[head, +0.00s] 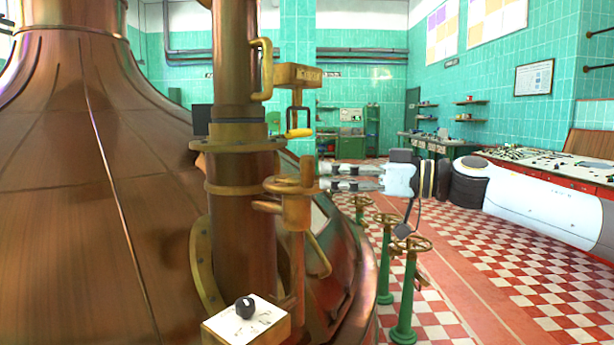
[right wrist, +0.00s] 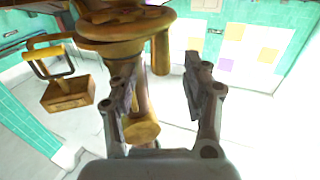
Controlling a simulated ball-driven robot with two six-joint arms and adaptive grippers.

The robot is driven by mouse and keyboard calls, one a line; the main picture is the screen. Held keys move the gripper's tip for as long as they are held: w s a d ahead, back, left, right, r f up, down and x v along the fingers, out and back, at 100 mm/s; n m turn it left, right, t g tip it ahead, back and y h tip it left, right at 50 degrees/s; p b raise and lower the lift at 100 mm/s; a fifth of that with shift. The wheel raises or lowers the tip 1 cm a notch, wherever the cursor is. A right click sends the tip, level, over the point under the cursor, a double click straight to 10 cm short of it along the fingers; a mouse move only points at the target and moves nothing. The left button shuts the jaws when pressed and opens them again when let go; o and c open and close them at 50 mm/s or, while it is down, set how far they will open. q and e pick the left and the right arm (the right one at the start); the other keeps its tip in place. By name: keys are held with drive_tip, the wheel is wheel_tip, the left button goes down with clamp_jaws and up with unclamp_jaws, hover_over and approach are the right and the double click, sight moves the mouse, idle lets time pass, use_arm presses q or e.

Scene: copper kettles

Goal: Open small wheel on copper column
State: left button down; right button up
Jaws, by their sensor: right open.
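The copper column (head: 240,190) rises beside the big copper kettle (head: 85,200) in the head view. A small brass wheel (head: 288,186) sits on a brass valve at its right side. In the right wrist view a round brass wheel (right wrist: 125,28) shows at the top, partly cut off by the frame. My right gripper (head: 325,177) comes in from the right, its fingertips close to the wheel's right edge. In the right wrist view my right gripper (right wrist: 158,78) has its fingers apart, with nothing held; a brass pipe shows behind the left finger. My left gripper is not in view.
A brass box with a yellow-handled lever (head: 298,76) is above the wheel. A white-topped box with a black knob (head: 245,308) stands low in front of the column. Green posts with brass handwheels (head: 410,245) stand right on the checkered floor. A control desk (head: 560,165) is far right.

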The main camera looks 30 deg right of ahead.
sight(306, 186)
drive_tip(key=x, duration=0.6)
drive_tip(key=shift+w, duration=0.1)
clamp_jaws()
